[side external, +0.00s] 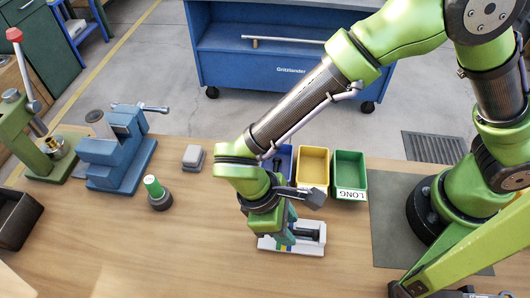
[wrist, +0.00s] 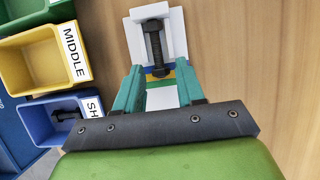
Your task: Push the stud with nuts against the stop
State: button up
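The stud with nuts (wrist: 154,45) is dark and lies lengthwise in a white gauge (wrist: 178,30) with raised walls. In the side view the stud (side external: 306,233) shows partly beside my gripper on the gauge (side external: 311,249). Blue, yellow and green bands cross the gauge near the stud's near end. The far wall (wrist: 146,13) looks like the stop; whether the stud touches it I cannot tell. My gripper (wrist: 160,70) is low over the gauge, its teal fingers apart, one on each side of the stud's near end. A gap shows between stud and fingers.
A green bin (side external: 349,170) marked LONG, a yellow bin (side external: 313,166) and a blue bin (side external: 283,160) stand behind the gauge. A dark stud (wrist: 67,114) lies in the blue bin. A blue vise (side external: 118,155) and a green-topped part (side external: 156,192) stand left. The front table is clear.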

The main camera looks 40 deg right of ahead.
notch_tip(320, 180, up, 7)
dwell(1.0)
jog(key=shift+w+a, duration=0.1)
jog(key=shift+f, duration=0.4)
jog(key=w+d+r+m+t+y, duration=0.2)
jog(key=d+r+m+t, duration=0.3)
jog(key=d, duration=0.8)
jog(key=w+d+r+m+t+y, duration=0.2)
jog(key=d+r+m+t, duration=0.3)
jog(key=d+r+m, duration=0.3)
jog(key=d+r+y, duration=0.1)
jog(key=d+r, duration=0.2)
jog(key=d, duration=0.2)
jog(key=shift+w+d+r, duration=0.2)
jog(key=shift+w, duration=0.15)
